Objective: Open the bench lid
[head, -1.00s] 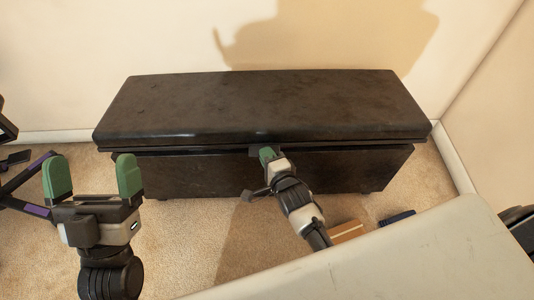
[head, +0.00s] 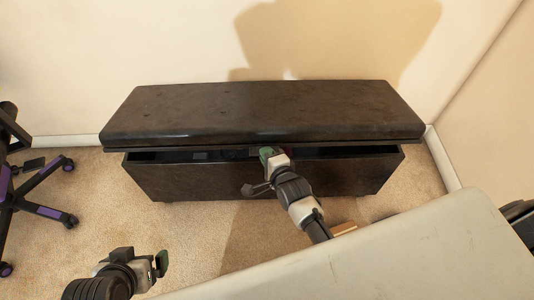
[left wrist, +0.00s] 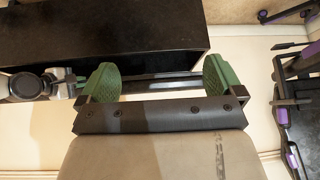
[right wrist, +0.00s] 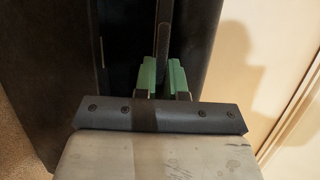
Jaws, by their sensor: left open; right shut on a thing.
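The dark bench (head: 270,176) stands against the back wall. Its padded lid (head: 265,110) is raised a little, with a dark gap along the front between lid and box. My right gripper (head: 267,153) is at the middle of the lid's front edge. In the right wrist view its green fingers (right wrist: 161,78) are shut on a dark strip at the lid's edge; the exact grip is partly hidden. My left gripper (head: 162,262) is low at the left in front of the bench, apart from it. The left wrist view shows its green fingers (left wrist: 161,80) wide apart and empty.
An office chair base with purple trim (head: 45,195) stands left of the bench. A pale surface (head: 400,250) fills the lower right. A small tan item (head: 344,228) lies on the carpet by my right arm.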

